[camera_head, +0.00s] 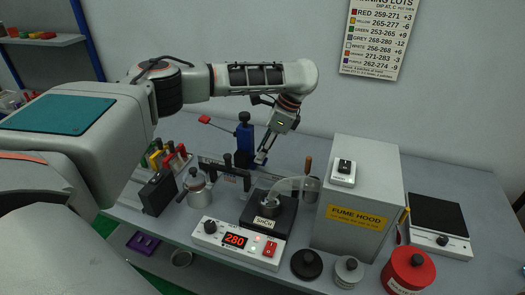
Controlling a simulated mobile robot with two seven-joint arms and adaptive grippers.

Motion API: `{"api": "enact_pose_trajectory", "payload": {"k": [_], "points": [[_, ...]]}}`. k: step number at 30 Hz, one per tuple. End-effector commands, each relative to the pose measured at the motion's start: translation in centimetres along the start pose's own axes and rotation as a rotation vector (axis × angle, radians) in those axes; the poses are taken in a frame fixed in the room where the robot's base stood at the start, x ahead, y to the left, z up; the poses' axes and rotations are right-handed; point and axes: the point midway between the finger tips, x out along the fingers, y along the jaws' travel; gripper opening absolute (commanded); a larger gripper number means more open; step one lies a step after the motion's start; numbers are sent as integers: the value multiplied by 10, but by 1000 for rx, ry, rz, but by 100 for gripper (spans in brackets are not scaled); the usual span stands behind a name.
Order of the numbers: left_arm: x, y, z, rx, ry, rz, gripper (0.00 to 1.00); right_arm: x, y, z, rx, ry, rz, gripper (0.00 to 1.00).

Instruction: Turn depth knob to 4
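My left gripper (262,157) reaches down from the arm above the middle of the bench, just right of a blue upright post (244,137) with a dark round knob (243,117) on top. Its fingers are small and dark here, and I cannot tell whether they are open or shut or whether they touch the post. No readable label marks a depth knob. Other dark knobs show on the white controller (237,241) with the red 280 display, on the small white box (343,172) and on the black-topped plate unit (438,223). My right gripper is not in view.
The grey fume hood box (361,195) stands right of the post. A metal pot (197,188), a black heater block (268,217) with a glass hood, and several coloured-handled tools (168,157) crowd the bench. A red canister (407,271) stands at the front right.

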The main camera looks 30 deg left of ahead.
Motion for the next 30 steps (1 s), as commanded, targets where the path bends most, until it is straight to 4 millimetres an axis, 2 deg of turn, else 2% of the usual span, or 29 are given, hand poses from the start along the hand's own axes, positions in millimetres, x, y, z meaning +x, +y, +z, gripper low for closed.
{"api": "enact_pose_trajectory", "payload": {"k": [8,11,21,27,30], "points": [[-7,0,0,0,0,-1,29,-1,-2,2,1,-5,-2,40],[-21,-1,0,-2,2,-3,29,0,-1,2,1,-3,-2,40],[-89,0,0,0,0,-4,29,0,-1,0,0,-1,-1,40],[-114,0,0,-1,0,-2,29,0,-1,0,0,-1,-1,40],[-118,0,0,0,-1,0,29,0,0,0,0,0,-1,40]]}}
